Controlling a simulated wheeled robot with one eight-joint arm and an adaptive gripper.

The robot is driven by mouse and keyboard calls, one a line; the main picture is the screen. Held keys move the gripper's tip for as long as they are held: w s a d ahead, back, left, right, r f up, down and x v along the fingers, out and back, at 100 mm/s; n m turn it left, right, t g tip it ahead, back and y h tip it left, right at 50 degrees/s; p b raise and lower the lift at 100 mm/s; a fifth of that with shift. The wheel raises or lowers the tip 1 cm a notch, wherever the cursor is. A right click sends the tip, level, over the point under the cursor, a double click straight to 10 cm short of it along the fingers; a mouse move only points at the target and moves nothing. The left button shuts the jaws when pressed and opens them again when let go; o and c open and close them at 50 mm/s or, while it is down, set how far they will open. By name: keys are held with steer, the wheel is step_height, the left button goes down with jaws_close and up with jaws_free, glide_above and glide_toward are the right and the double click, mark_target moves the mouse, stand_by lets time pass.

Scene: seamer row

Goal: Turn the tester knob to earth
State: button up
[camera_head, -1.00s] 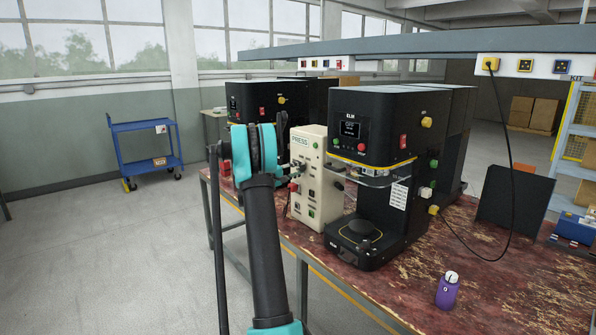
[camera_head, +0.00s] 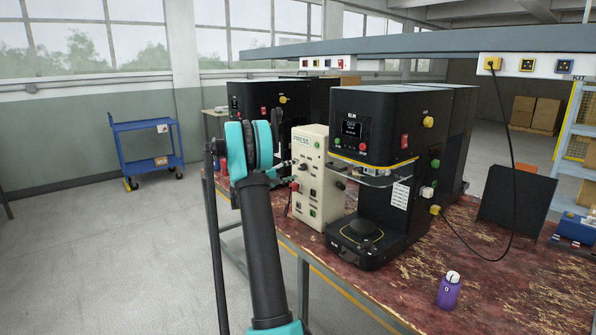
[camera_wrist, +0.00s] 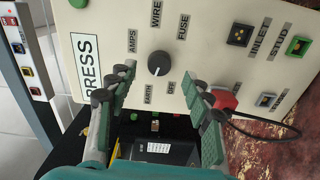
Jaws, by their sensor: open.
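The tester is a cream panel box marked PRESS (camera_head: 314,150), standing on the bench left of the black machine. In the wrist view its panel (camera_wrist: 215,45) fills much of the picture, turned sideways. The round dark tester knob (camera_wrist: 158,63) sits among the labels AMPS, WIRE, FUSE, OFF and EARTH. A small light mark shows on the knob; which label it points at is hard to tell. My gripper (camera_wrist: 158,80) is open, with one finger on each side of the knob in the picture. Contact with the knob is not visible. In the head view my wrist partly hides the gripper.
A red part (camera_wrist: 222,99) lies by the right finger, with a dark cable beside it. Black ELM machines (camera_head: 375,120) flank the tester. A purple bottle (camera_head: 448,292) stands on the worn red bench. A blue trolley (camera_head: 148,150) stands on open floor at left.

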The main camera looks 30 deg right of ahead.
steer(key=a, duration=0.8)
steer(key=shift+s, duration=0.35)
